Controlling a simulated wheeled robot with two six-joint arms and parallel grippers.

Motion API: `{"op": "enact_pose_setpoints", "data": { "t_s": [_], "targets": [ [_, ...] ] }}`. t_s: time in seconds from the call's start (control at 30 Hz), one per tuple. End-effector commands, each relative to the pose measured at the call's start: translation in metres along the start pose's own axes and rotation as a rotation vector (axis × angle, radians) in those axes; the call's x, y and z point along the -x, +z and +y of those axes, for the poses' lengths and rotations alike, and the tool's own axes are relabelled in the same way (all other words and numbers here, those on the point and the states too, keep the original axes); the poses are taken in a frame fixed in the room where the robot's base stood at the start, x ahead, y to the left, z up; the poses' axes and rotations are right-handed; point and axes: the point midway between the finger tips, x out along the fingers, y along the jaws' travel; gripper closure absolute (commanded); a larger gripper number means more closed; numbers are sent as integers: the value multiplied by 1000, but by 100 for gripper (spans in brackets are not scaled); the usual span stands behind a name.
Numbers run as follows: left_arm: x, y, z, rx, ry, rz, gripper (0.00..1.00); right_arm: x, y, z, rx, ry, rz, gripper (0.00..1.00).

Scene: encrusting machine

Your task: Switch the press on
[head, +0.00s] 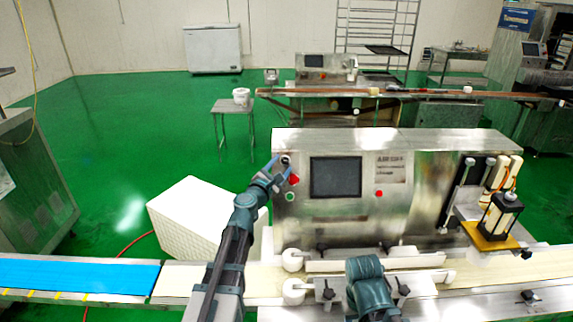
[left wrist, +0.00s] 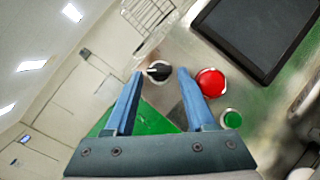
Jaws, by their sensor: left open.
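The press (head: 400,217) is a large steel machine with a dark screen (head: 335,177). Left of the screen, its panel carries a black rotary knob (head: 286,160), a red button (head: 294,180) and a green button (head: 290,197). My left gripper (head: 281,164) is at the knob, its blue fingers open. In the left wrist view the knob (left wrist: 158,71) lies between the two fingertips (left wrist: 161,74), with small gaps visible on its sides. The red button (left wrist: 210,83) is just right of the right finger, and the green button (left wrist: 232,118) is lower right.
A conveyor with a blue belt (head: 80,276) runs along the front, with white rollers (head: 293,260) before the press. A white crate (head: 190,215) stands left of the press. Another machine (head: 326,70) and a small table (head: 233,107) are behind on the green floor.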

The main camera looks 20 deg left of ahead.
Motion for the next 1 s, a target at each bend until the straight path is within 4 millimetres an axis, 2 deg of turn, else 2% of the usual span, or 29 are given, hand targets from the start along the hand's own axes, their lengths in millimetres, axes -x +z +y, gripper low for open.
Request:
{"op": "enact_pose_setpoints", "data": {
  "t_s": [0.1,0.37,0.67,1.0],
  "targets": [
    [-8,-1,1,0,1,1,45,0,0,0,0,0,0,50],
    [-8,-1,1,0,1,1,45,0,0,0,0,0,0,50],
    [-8,-1,1,0,0,0,99,0,0,0,0,0,0,50],
    [-8,0,3,-29,-20,1,100,5,0,0,0,0,0,50]
  ]
}}
